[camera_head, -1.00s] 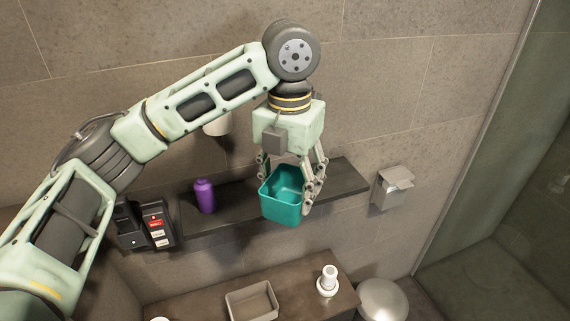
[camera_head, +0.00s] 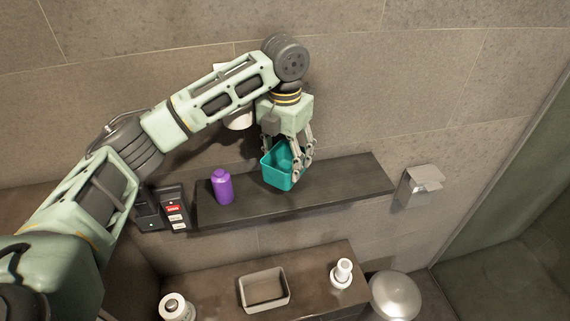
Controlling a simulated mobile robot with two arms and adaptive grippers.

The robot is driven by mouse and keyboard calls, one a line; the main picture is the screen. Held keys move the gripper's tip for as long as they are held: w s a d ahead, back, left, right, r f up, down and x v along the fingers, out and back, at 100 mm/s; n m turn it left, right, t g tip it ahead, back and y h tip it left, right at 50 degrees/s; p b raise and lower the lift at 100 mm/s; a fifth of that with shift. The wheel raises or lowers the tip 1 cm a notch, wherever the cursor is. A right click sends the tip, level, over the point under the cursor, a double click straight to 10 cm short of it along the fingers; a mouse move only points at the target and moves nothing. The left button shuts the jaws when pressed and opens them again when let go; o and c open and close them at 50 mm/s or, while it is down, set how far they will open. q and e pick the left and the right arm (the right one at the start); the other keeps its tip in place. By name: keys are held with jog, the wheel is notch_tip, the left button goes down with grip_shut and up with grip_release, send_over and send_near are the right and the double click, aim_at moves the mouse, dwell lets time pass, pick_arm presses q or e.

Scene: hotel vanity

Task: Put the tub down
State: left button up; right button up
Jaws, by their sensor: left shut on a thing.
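The teal tub (camera_head: 277,174) is a small open square container in the head view, upright or nearly so. My left gripper (camera_head: 289,156) reaches down from above and is shut on the tub, with its fingers at the tub's right and back sides. The tub is at the dark wall shelf (camera_head: 344,181), overlapping its middle in the picture. I cannot tell whether its base touches the shelf. My right gripper is not in view.
A purple bottle (camera_head: 222,188) stands on the shelf left of the tub. The shelf's right part is bare. Below is a counter with a grey tray (camera_head: 264,304) and white bottle (camera_head: 342,273). A paper holder (camera_head: 420,184) is on the wall at right.

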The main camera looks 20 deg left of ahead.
aim_at(285, 170)
pick_arm(q)
jog(key=shift+s+f+p, duration=0.2)
jog(key=shift+f+p, duration=0.15)
jog(key=shift+s+f+p, duration=0.2)
jog(key=shift+f+p, duration=0.45)
jog(key=shift+f, duration=0.75)
jog(key=shift+w+f, duration=0.2)
jog(key=shift+w, duration=0.05)
jog(key=o, duration=1.1)
jog(key=shift+o, duration=0.2)
